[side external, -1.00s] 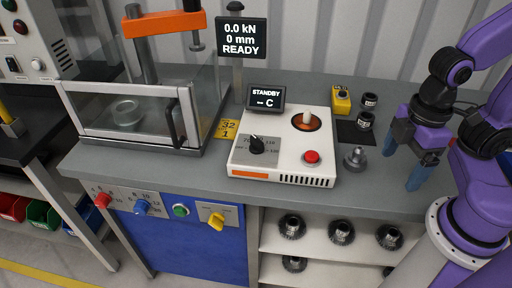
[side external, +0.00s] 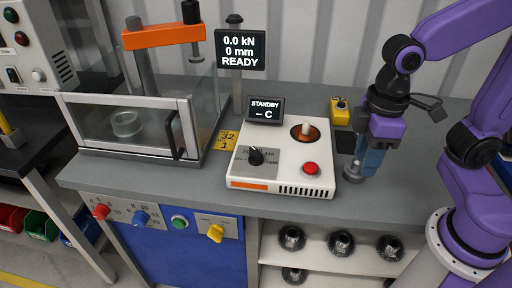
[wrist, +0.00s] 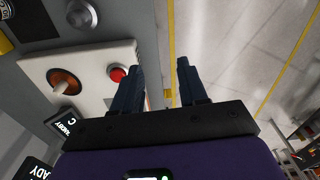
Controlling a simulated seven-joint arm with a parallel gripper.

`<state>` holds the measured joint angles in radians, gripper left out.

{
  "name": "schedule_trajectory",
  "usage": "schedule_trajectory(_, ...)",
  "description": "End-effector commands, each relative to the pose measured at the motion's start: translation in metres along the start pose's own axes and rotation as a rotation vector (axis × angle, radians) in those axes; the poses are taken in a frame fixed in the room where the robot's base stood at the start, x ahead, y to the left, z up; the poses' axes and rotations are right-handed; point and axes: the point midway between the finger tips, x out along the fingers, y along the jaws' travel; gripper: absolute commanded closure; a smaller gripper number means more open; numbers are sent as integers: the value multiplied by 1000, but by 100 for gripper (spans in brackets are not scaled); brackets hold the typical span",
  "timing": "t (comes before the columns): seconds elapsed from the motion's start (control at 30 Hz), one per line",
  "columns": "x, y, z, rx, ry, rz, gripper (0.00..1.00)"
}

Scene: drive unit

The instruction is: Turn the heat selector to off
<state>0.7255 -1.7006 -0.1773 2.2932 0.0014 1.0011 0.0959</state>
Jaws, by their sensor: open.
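The heat selector (side external: 256,156) is a black knob on a grey dial plate at the front left of the white heater unit (side external: 240,176). Its pointer seems to face up and left; the dial marks are too small to read surely. The unit's small display (side external: 265,111) reads STANDBY and "– C". My gripper (side external: 364,172) is right of the heater unit, pointing down, apart from the selector. In the wrist view my gripper (wrist: 158,66) is open with nothing between its fingers. There the heater unit (wrist: 92,60) is at the left, and the knob is not visible.
A red button (side external: 311,168) and an orange-ringed well (side external: 305,132) lie on the unit between gripper and selector. A glass-guarded press (side external: 128,148) stands left. A yellow block (side external: 340,110) sits behind my gripper. The bench front edge is clear.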

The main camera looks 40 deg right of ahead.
Motion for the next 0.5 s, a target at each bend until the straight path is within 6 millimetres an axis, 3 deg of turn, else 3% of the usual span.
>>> schedule_trajectory(0.1,-11,14,-39,115,-3,2,57)
schedule_trajectory(0.5,-38,72,-148,498,-12,8,57)
